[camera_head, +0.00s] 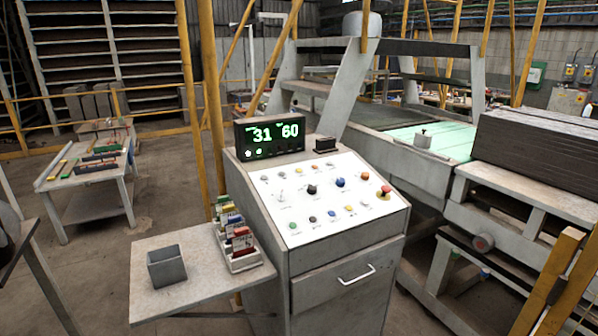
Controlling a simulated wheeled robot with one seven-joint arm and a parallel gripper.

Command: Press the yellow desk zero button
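The control desk (336,268) stands in the middle of the head view with a sloped white button panel (300,195). A yellow button (350,209) sits in the panel's front row, right of centre. The labels are too small to read, so I cannot tell which one is the desk zero button. My gripper is not in view.
A lit display (270,136) reading 31 and 60 stands behind the panel. A red mushroom button (385,190) is at its right. A side shelf (205,272) holds a grey open box (167,267) and a rack of coloured items (238,250). Open floor lies at left.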

